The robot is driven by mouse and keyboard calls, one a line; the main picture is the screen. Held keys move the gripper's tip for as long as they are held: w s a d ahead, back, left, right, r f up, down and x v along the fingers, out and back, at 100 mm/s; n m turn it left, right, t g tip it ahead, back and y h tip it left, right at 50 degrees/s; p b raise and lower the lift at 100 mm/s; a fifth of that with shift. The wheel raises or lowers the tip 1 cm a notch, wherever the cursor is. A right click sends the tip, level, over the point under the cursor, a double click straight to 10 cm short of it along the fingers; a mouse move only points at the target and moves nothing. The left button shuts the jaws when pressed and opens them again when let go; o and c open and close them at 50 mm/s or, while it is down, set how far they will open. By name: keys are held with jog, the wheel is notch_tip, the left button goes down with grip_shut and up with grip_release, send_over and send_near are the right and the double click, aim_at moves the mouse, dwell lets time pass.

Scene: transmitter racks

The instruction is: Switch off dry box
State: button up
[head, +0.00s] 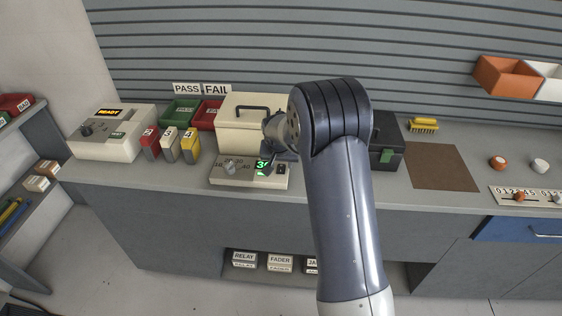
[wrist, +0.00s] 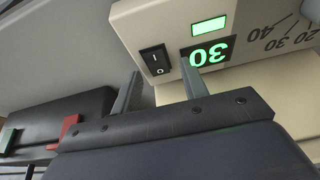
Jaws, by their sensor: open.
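The dry box (head: 236,134) is a cream box with a black handle at the back of the bench. In front of it is its control panel (head: 222,182) with a dial (head: 231,168), a green display (wrist: 212,54) reading 30 and a black rocker switch (head: 282,169). In the wrist view the panel appears upside down, with a lit green lamp (wrist: 209,25) and the rocker switch (wrist: 156,60) marked I and O. I cannot tell which side is pressed. My gripper (wrist: 158,84) is open and empty, its fingertips close to the switch and display; contact is unclear.
A dark case (head: 388,155) stands right of the dry box, partly behind my arm. Red, white and yellow numbered blocks (head: 169,145) and a cream unit reading READY (head: 110,138) stand to the left. A brown mat (head: 440,167) lies clear on the right.

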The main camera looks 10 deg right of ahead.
aim_at(281, 170)
jog(key=shift+c, duration=0.5)
grip_shut()
jog(key=p, duration=0.1)
jog(key=g+p, duration=0.1)
jog(key=p, duration=0.1)
jog(key=shift+w+d+r, duration=0.15)
jog(key=shift+w+r, duration=0.05)
jog(key=shift+r, duration=0.1)
jog(key=shift+w+f+g+y+p, duration=0.15)
jog(key=shift+f+g+y+p, duration=0.1)
jog(key=shift+g+y+p, duration=0.45)
jog(key=shift+o, duration=0.5)
grip_release()
notch_tip(281, 170, up, 11)
jog(key=s+b, duration=0.1)
jog(key=b, duration=0.1)
jog(key=shift+s+a+f+b, duration=0.2)
jog(key=shift+a+b, duration=0.05)
jog(key=shift+b, duration=0.1)
